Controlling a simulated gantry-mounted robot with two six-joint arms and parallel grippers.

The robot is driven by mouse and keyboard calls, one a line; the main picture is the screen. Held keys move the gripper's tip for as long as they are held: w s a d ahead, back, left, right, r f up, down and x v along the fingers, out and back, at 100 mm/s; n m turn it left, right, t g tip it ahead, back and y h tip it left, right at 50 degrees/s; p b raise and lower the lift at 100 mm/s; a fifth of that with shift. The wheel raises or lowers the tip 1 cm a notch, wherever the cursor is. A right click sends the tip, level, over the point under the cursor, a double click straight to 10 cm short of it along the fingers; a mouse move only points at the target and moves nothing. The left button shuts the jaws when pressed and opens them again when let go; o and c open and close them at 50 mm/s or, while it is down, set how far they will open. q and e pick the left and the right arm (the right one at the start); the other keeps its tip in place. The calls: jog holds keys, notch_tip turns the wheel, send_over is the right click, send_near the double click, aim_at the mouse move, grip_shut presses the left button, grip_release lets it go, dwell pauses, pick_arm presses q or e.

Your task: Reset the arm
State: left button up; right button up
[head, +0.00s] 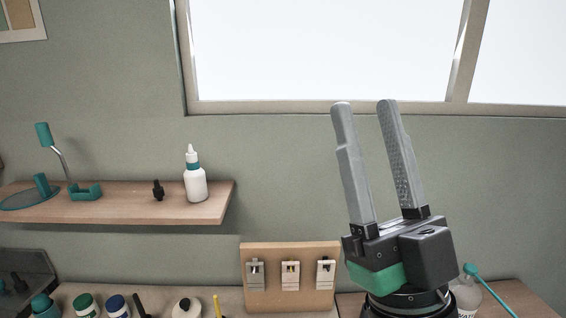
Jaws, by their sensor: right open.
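My right gripper (366,104) stands upright at the right of the head view, in front of the wall and below the window. Its two long grey fingers point up and are apart, with nothing between them. Its dark body with a green block hides part of what is behind it. My left gripper is not in the head view.
A wooden shelf (120,212) on the left bears a white dropper bottle (195,178), a small black part and a green stand. Below are a wooden rack (290,304) with metal clips and several jars. A window (320,50) fills the upper right. The wall between is clear.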

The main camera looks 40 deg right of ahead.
jog(key=w+a+n+g+y, duration=0.1)
jog(key=w+a+n+y, duration=0.2)
jog(key=a+y, duration=0.3)
jog(key=w+y, duration=0.1)
jog(key=y, duration=0.3)
jog(key=shift+w+a+f+y, duration=0.2)
jog(key=shift+a+f+y, duration=0.1)
jog(key=shift+y, duration=0.1)
